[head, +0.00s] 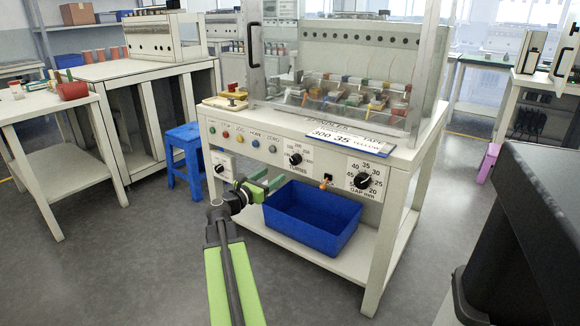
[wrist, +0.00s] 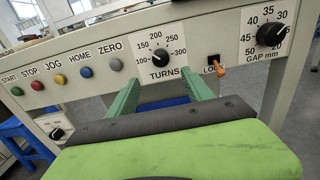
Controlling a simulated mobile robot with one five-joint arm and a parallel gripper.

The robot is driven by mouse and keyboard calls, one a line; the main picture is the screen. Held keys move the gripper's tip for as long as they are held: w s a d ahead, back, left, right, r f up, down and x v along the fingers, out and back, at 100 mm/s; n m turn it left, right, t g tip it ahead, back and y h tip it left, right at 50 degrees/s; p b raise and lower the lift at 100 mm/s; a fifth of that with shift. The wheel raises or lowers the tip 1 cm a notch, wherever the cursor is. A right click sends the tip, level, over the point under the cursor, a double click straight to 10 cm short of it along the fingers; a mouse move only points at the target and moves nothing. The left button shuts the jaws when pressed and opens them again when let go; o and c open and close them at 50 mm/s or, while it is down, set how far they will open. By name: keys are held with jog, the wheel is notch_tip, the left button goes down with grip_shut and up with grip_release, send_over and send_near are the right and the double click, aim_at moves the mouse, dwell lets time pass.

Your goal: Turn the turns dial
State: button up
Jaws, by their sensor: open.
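The turns dial (head: 295,159) is a round black knob on the white front panel of the winding machine. In the wrist view, the turns dial (wrist: 166,57) sits inside a scale of 100 to 300, and its pointer seems to point left, toward 100. My gripper (head: 267,180) has green fingers and is below and left of the dial in the head view. In the wrist view, my gripper (wrist: 164,86) is open and empty, its two fingers spread either side below the dial, apparently not touching it.
The gap dial (head: 362,180) and an orange lock lever (head: 326,183) are to the right on the panel. Coloured buttons (head: 241,140) line the left. A blue bin (head: 312,218) stands on the shelf below. A sign (head: 350,136) on top reads 300 and 35.

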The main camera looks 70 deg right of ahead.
aim_at(293, 162)
jog(key=x, duration=1.3)
